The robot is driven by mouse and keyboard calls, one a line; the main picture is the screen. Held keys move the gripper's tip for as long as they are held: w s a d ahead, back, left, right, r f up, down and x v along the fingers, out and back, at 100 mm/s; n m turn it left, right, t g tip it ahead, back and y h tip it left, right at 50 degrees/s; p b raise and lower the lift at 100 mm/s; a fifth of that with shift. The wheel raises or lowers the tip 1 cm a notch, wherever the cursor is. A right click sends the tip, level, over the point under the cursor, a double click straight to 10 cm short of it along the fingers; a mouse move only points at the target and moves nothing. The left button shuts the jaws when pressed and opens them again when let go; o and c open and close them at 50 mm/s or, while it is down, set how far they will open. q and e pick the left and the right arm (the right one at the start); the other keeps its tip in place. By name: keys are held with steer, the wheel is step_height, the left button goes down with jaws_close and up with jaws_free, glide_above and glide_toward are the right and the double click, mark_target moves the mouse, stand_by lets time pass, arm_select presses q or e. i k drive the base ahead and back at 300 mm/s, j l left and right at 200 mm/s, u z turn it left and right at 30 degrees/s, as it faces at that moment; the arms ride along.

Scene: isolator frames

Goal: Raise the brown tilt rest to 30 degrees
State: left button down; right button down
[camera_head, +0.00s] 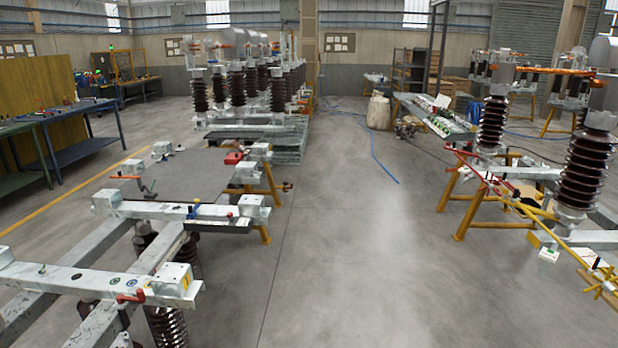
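I cannot make out a brown tilt rest for certain in the head view; any such thing is too small, hidden or out of frame. Neither of my grippers shows in this view.
Grey steel isolator frames (150,210) with brown insulators stand at front left. Another frame, with tall ribbed insulators (582,172) and yellow trestles (468,206), stands at right. Work tables (85,110) line the left side. A blue hose (383,168) lies on the otherwise clear middle floor (350,250).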

mark_target(237, 143)
steer(key=i, duration=1)
steer(key=i+l+u, duration=0.1)
steer(key=i, duration=0.9)
steer(key=i+u, duration=0.4)
steer(key=i, duration=0.9)
steer(key=i+j, duration=0.2)
steer(key=j, duration=0.2)
steer(key=i+j, duration=0.2)
steer(key=j, duration=0.2)
steer(key=i+j, duration=0.2)
steer(key=j, duration=0.2)
steer(key=l, duration=0.55)
steer(key=i+l, duration=0.15)
steer(key=l, duration=0.25)
steer(key=i+l, duration=0.1)
steer(key=l, duration=0.25)
steer(key=i+l, duration=0.15)
steer(key=l, duration=0.25)
steer(key=i+l+u, duration=0.1)
steer(key=l, duration=0.3)
steer(key=i+l, duration=0.15)
steer(key=l, duration=0.25)
